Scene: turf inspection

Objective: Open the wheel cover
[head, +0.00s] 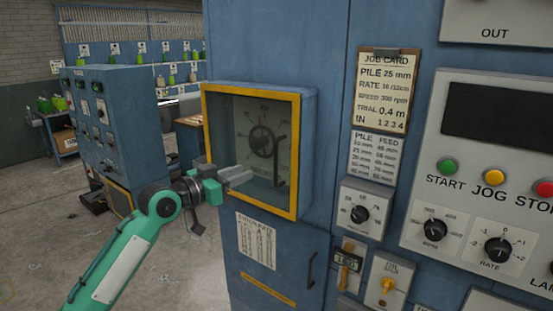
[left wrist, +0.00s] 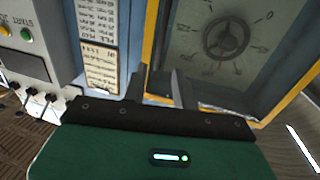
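The wheel cover (head: 297,150) is a yellow-framed clear window on a blue box, and it looks shut. A dial with a dark handwheel (head: 262,141) shows through it. A dark upright handle (head: 281,162) stands at the cover's right side. My left gripper (head: 244,176) is in front of the lower part of the cover, with its grey fingers pointing right toward the handle. The cover's yellow frame (left wrist: 152,30) and the handwheel (left wrist: 226,35) also show there. My right gripper is out of view.
A control panel (head: 480,185) with buttons and knobs is at the right. A job card (head: 382,90) hangs beside the cover. A lower door with a black handle (head: 310,270) is below. Another blue cabinet (head: 118,130) stands at the left. Open floor lies between.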

